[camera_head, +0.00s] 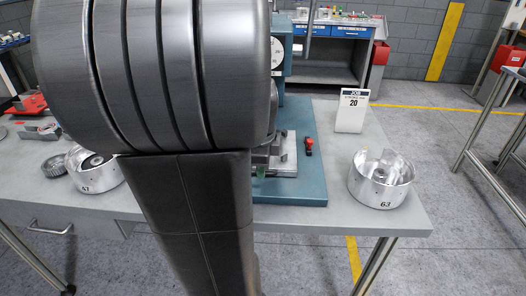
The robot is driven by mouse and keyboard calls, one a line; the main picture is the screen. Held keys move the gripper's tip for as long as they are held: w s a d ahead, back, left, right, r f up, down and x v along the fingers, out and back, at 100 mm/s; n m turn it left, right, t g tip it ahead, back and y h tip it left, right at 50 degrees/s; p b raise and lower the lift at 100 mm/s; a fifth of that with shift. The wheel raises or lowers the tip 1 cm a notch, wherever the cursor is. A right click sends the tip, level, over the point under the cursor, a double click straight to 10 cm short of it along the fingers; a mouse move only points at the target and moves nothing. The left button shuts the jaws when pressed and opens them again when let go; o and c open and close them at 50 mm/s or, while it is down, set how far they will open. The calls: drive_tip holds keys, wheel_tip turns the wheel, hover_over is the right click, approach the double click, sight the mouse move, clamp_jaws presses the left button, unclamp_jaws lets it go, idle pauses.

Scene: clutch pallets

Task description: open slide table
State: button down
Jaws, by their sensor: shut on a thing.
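The slide table (287,164) appears as a light metal plate with a grey block on it, on the blue-green base (302,190) of a press. Only its right part shows. My large grey arm joint and dark arm link cover the rest. A small green part (260,172) shows at the link's edge, near the front of the plate. I cannot see my gripper; it is hidden behind my arm. How far the slide table is out cannot be told.
A red-and-black item (309,146) lies on the base's right side. Another drum (95,172) and a gear (54,166) are at left.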

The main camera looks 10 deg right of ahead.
drive_tip(key=shift+s+a, duration=0.25)
drive_tip(key=shift+s, duration=0.5)
drive_tip(key=shift+s+a, duration=0.2)
drive_tip(key=shift+s, duration=0.6)
drive_tip(key=shift+s+a, duration=0.25)
drive_tip(key=shift+s, duration=0.5)
drive_tip(key=c, duration=1.5)
unclamp_jaws()
drive_tip(key=shift+r, duration=0.1)
drive_tip(key=r, duration=0.4)
drive_tip(key=s+r+p, duration=0.1)
drive_tip(key=r, duration=0.4)
drive_tip(key=s+r+p, duration=0.1)
drive_tip(key=r, duration=0.3)
drive_tip(key=shift+s+a+r, duration=0.2)
drive_tip(key=shift+a, duration=0.15)
drive_tip(key=shift+f, duration=0.1)
drive_tip(key=w+f, duration=0.1)
drive_tip(key=f, duration=0.3)
drive_tip(key=w+f+b, duration=0.1)
drive_tip(key=f, duration=0.4)
drive_tip(key=f+b, duration=0.1)
drive_tip(key=f, duration=0.3)
drive_tip(key=shift+w+d+f, duration=0.2)
drive_tip(key=shift+w+d, duration=0.2)
